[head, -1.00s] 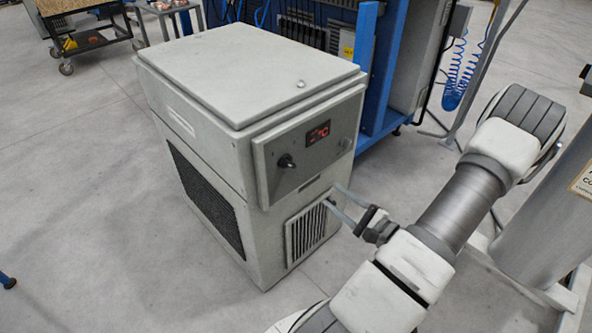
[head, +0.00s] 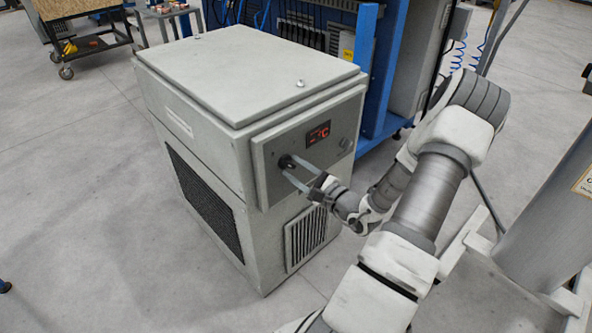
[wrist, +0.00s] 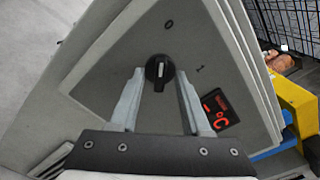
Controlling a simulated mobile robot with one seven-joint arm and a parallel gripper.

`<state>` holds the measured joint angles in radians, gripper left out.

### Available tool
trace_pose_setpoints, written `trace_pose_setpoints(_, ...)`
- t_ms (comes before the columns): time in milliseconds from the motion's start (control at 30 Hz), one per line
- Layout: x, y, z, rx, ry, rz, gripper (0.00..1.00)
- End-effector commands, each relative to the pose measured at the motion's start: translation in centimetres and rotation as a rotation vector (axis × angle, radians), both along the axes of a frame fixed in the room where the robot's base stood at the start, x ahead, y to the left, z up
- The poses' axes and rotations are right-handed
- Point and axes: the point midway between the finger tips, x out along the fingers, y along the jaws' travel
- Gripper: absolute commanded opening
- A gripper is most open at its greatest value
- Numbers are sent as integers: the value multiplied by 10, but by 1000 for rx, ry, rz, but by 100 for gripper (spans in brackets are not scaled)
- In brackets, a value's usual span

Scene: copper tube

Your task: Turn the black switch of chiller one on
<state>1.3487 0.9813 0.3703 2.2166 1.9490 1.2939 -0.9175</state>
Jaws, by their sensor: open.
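The chiller (head: 250,90) is a grey box cabinet with a control panel on its front. The black switch (wrist: 159,72) is a round knob with a white line that points roughly toward the "0" mark (wrist: 168,25); a "1" mark (wrist: 200,70) lies to its right. My gripper (wrist: 159,84) is open, its two fingers on either side of the switch with a gap on each side in the wrist view. In the head view my gripper (head: 289,170) reaches the panel at the switch (head: 285,161), which is partly hidden by the fingertips.
A red lit display (head: 318,133) is right of the switch and also shows in the wrist view (wrist: 220,110). A vent grille (head: 305,238) is below the panel. A blue frame (head: 366,70) stands close behind the chiller.

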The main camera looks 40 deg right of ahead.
Motion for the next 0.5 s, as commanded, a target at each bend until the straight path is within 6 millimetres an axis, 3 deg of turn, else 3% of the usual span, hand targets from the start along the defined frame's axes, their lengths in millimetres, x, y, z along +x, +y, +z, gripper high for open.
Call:
trace_pose_setpoints(133, 0, 0, 0, 0, 0, 0, 46)
trace_pose_setpoints(400, 0, 0, 0, 0, 0, 0, 0)
trace_pose_setpoints(500, 0, 0, 0, 0, 0, 0, 0)
